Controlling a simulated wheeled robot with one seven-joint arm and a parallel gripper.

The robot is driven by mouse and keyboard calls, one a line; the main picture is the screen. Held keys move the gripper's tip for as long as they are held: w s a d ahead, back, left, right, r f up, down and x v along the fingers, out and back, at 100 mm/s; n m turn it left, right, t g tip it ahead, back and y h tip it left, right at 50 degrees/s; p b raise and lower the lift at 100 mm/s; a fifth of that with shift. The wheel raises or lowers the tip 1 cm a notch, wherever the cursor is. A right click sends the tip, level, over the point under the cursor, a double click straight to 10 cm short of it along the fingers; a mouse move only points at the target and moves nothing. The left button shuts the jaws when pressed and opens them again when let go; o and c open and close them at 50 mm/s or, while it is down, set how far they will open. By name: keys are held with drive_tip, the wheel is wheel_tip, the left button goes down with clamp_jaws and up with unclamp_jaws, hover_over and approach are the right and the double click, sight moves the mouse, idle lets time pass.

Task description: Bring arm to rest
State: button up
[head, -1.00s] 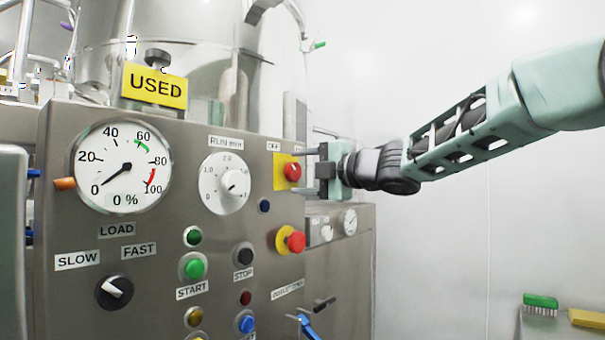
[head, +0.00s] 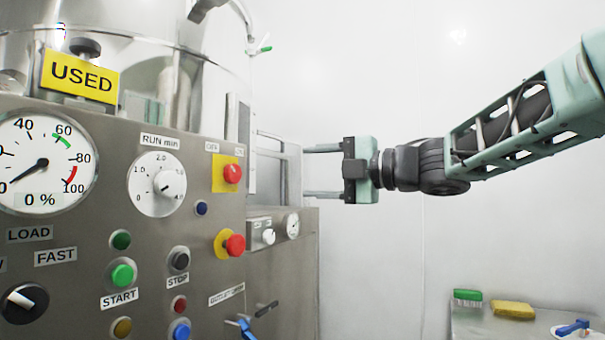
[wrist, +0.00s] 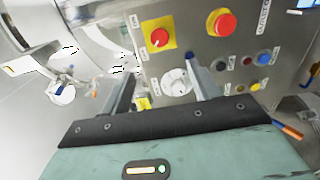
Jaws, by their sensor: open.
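My gripper (head: 306,171) is open, its two fingers pointing left in the head view with nothing between them. It hangs in the air to the right of the steel control panel (head: 205,270) and is apart from it. My arm reaches in from the right edge. In the wrist view my gripper (wrist: 160,75) shows both fingers spread, with the panel's knobs and buttons beyond them.
The panel carries a red knob on a yellow plate (head: 232,174), a red mushroom button (head: 235,245), a RUN min dial (head: 156,184) and a gauge (head: 42,163). A green brush (head: 467,294) and yellow sponge (head: 513,309) lie at lower right. The right wall side is clear.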

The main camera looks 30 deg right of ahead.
idle(0.5)
drive_tip(key=w+a+f+m+h+p, duration=0.3)
drive_tip(key=a+f+m+h+p, duration=0.2)
drive_tip(key=a+f+m, duration=0.4)
drive_tip(key=s+a+f+m+g+h+p, duration=0.25)
drive_tip(key=s+f+m+g, duration=0.3)
drive_tip(key=f, duration=0.35)
drive_tip(key=s+a+f+m+g+h+p, duration=0.1)
drive_tip(key=s+f+g, duration=0.3)
drive_tip(key=s, duration=0.8)
drive_tip(key=s+a+f+m+g+h+p, duration=0.1)
drive_tip(key=s+f+g, duration=0.4)
drive_tip(key=s, duration=0.6)
wheel_tip(320, 180, down, 2)
drive_tip(key=shift+s+a+f+m, duration=0.2)
drive_tip(key=shift+s+a+m, duration=0.25)
drive_tip(key=shift+m, duration=0.2)
drive_tip(key=shift+w+a+h, duration=0.1)
drive_tip(key=shift+h, duration=0.15)
